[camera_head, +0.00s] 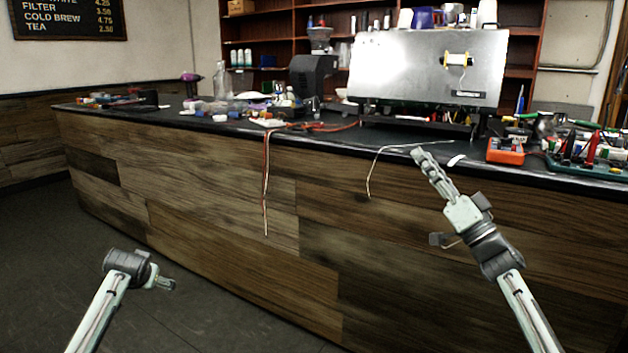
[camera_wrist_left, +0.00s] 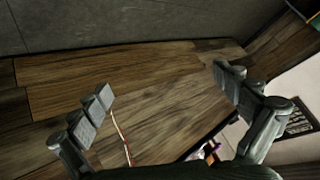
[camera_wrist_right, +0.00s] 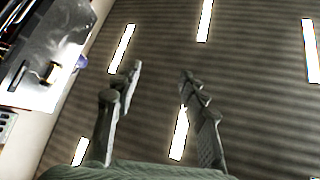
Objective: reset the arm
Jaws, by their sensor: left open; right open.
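My right arm comes in from the lower right in the head view. Its gripper (camera_head: 418,155) points up and away, in front of the counter's front edge. In the right wrist view the right gripper (camera_wrist_right: 160,70) has its fingers apart with nothing between them. My left arm is low at the lower left of the head view, over the floor, its gripper (camera_head: 168,284) mostly hidden behind its own wrist. In the left wrist view the left gripper (camera_wrist_left: 160,85) has its fingers wide apart and empty, with the wood-panelled counter front beyond.
The dark counter (camera_head: 385,146) carries a steel brewer (camera_head: 400,70), a grinder (camera_head: 313,75), a red multimeter (camera_head: 506,150) and tools. Wires (camera_head: 266,185) hang over its front edge, another thin wire (camera_head: 372,165) close left of my right gripper. The floor (camera_head: 40,260) at left is clear.

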